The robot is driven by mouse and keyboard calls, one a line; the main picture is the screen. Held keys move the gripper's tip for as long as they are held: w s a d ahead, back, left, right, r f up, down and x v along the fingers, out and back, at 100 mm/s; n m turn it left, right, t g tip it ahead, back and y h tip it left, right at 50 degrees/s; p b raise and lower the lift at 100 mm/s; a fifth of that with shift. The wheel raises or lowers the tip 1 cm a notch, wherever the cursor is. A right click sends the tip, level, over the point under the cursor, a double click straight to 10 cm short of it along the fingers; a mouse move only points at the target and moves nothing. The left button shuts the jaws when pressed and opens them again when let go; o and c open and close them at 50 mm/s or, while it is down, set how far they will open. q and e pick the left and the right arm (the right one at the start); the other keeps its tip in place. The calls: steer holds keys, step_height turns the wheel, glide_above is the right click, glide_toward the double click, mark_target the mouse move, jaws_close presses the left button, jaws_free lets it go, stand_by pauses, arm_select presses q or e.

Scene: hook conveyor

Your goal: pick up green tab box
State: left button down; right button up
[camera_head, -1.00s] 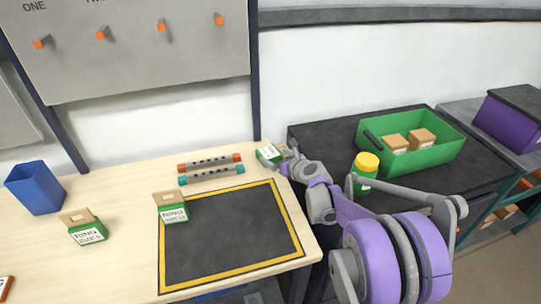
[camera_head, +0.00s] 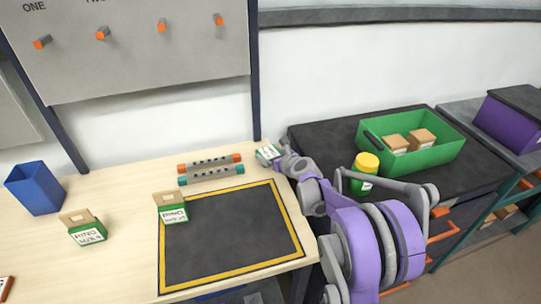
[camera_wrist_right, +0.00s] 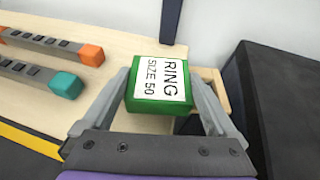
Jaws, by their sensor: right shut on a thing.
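My right gripper (camera_head: 279,157) is at the table's back right corner, shut on a green box with a white label (camera_head: 267,153). In the right wrist view this green tab box (camera_wrist_right: 160,92) reads "RING SIZE 50" and sits between the two fingers (camera_wrist_right: 160,82). A tan part shows behind it. I cannot tell whether the box touches the table. Two more green boxes with tan tabs stand on the table, one (camera_head: 174,212) at the dark mat's back left corner and one (camera_head: 88,231) farther left. My left gripper is out of view.
Two rods with orange and teal ends (camera_head: 210,169) lie left of the gripper. A yellow-bordered dark mat (camera_head: 235,240) is mostly bare. A blue bin (camera_head: 36,190) stands left. Right are a yellow-lidded jar (camera_head: 364,172) and a green crate (camera_head: 438,157) with tan boxes.

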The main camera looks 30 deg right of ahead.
mark_target(271, 155)
step_height(271, 155, up, 10)
steer(key=shift+p, duration=0.45)
steer(key=shift+a, duration=0.1)
stand_by(0.4)
